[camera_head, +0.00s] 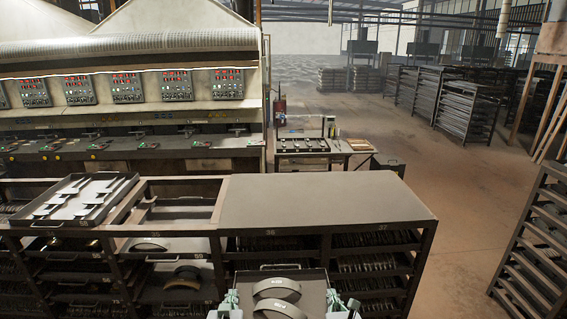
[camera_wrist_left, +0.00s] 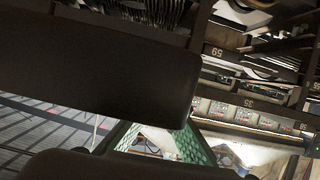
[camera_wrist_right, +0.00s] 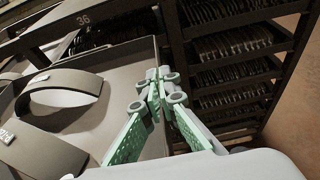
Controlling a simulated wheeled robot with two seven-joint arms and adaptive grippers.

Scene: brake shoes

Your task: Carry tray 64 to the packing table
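A dark grey shallow tray (camera_head: 312,279) is at the bottom centre of the head view, in front of the rack. Curved brake shoes (camera_head: 276,289) lie in it; they also show in the right wrist view (camera_wrist_right: 62,84). I cannot read a number on the tray. My right gripper (camera_wrist_right: 158,82) is shut on the tray's right side wall, one finger on each side. My left gripper (camera_head: 229,299) is at the tray's left wall and looks shut on it; its fingertips are hidden in the left wrist view. The packing table (camera_head: 361,145) probably stands beyond the rack, with several things on it.
A long rack (camera_head: 320,205) with numbered bays blocks the way directly ahead; its right top is clear. Another tray (camera_head: 103,204) with metal parts sits on its left top. A slatted rack (camera_head: 535,245) stands at the right edge. Open floor (camera_head: 455,195) lies between.

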